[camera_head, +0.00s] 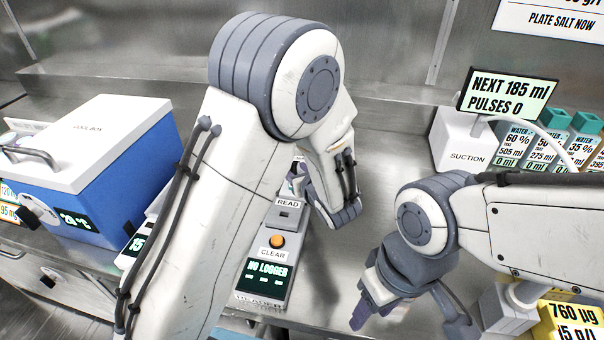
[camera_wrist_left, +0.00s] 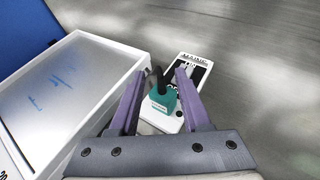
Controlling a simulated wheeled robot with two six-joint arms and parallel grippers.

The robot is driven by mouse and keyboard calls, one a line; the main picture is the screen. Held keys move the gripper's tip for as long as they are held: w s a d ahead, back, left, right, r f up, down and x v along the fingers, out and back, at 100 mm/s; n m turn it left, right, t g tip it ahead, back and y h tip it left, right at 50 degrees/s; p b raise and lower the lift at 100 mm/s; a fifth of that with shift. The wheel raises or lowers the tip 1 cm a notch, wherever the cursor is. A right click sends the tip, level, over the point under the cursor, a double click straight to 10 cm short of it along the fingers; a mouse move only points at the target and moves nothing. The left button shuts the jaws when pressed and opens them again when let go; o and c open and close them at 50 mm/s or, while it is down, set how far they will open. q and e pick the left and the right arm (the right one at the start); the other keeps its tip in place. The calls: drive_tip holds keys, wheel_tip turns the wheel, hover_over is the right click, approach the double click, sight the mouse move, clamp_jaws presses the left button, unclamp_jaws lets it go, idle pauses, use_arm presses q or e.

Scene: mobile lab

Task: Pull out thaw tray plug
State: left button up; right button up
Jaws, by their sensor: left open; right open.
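In the left wrist view my left gripper (camera_wrist_left: 160,76) is open, its two purple fingers on either side of a teal plug (camera_wrist_left: 160,101) with a black top. The plug sits at the near end of a white unit (camera_wrist_left: 186,78) with a dark-lettered label. I cannot tell whether the fingers touch the plug. A white tray with a pale glassy top (camera_wrist_left: 68,90), probably the thaw tray, lies to the left. In the head view my left arm hides the plug and most of that gripper. My right gripper (camera_head: 371,308) is open and empty, low at right of centre.
A blue cool box (camera_head: 95,165) stands at the left. A logger reader (camera_head: 268,255) with an orange button is near the centre. A suction unit (camera_head: 465,145) and several water bottles (camera_head: 548,145) stand at the right. Bare steel bench (camera_head: 385,150) lies between.

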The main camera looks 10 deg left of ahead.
use_arm(q)
drive_tip(key=shift+w+a+f, duration=0.2)
drive_tip(key=shift+w+a, duration=0.05)
drive_tip(key=shift+w, duration=0.2)
clamp_jaws()
drive_tip(key=shift+r+p, duration=0.3)
drive_tip(key=shift+r, duration=0.2)
drive_tip(key=shift+r+p, duration=1.05)
drive_tip(key=shift+r, duration=0.55)
